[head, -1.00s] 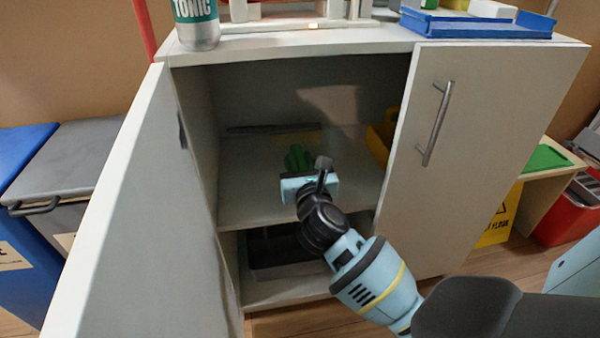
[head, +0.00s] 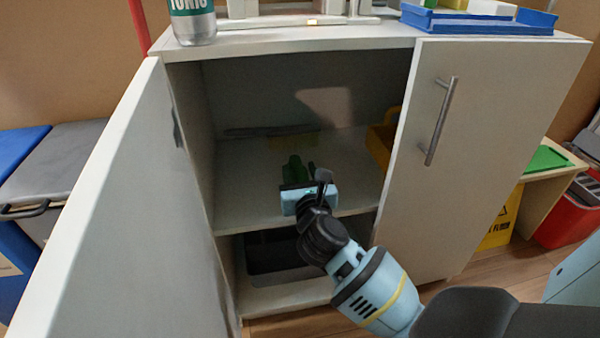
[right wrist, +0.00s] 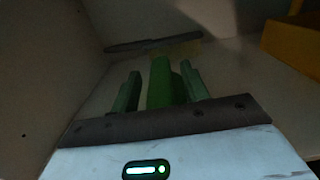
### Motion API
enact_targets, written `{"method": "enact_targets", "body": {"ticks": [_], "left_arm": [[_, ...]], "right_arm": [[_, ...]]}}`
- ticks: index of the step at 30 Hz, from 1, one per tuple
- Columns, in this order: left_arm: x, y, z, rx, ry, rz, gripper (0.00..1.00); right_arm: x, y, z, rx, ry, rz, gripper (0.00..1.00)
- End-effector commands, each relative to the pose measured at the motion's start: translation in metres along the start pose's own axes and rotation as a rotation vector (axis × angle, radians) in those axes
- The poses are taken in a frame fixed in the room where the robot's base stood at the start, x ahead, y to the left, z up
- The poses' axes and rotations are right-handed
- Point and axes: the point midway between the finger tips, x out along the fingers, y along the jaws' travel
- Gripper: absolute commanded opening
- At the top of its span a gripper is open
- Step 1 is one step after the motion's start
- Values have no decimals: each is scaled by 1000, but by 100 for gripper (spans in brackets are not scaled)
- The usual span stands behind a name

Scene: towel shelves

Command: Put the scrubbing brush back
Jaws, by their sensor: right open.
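A long dark brush (head: 268,131) with pale yellow bristles lies at the back of the cupboard's upper shelf; I take it to be the scrubbing brush. It also shows in the right wrist view (right wrist: 150,43), beyond my fingertips and apart from them. My right gripper (head: 295,166) is open inside the cupboard, above the front of that shelf. In the right wrist view a green upright piece (right wrist: 160,84) stands between the two dark green fingers (right wrist: 193,80); I cannot tell what it is or whether they touch it. My left gripper is not in view.
The left cupboard door (head: 120,220) stands open; the right door (head: 470,150) is shut. A yellow container (head: 383,140) sits at the shelf's right. A dark bin (head: 275,252) is on the lower shelf. A bottle (head: 193,22) and blue tray (head: 480,20) stand on top.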

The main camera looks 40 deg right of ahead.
Motion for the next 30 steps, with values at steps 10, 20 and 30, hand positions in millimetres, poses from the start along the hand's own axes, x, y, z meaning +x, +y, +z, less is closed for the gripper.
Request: {"method": "enact_targets", "body": {"ticks": [10, 20, 30], "left_arm": [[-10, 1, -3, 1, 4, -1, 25], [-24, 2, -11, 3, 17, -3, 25], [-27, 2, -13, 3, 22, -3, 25]], "right_arm": [[-27, 0, 4, 1, 3, 2, 45], [-92, 0, 4, 1, 2, 1, 45], [-120, 0, 4, 0, 0, 0, 45]]}}
